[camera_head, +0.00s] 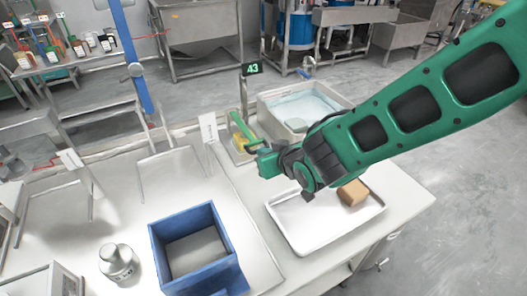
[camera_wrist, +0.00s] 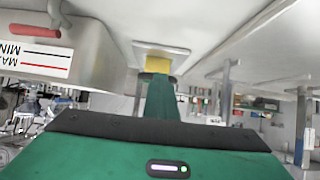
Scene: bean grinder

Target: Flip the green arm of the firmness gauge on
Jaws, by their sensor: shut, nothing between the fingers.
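The firmness gauge stands at the table's back edge, with a "43" display (camera_head: 251,69) on a post. Its slim green arm (camera_head: 241,127) slants up to the left above a yellow block (camera_head: 238,143) on a pale base. The yellow block also shows in the wrist view (camera_wrist: 157,65), upside down on a pale plate. My gripper (camera_head: 262,152) is shut and empty, just right of and in front of the gauge, close to the green arm. I cannot tell whether they touch. In the wrist view, my green gripper body fills the bottom and hides part of the gauge.
A grey water basin (camera_head: 305,105) stands right behind my arm. A white tray (camera_head: 300,235) with a brown block (camera_head: 352,192) lies below my arm. A blue open box (camera_head: 165,250), a metal weight (camera_head: 117,261) and a small white sign (camera_head: 209,128) are to the left.

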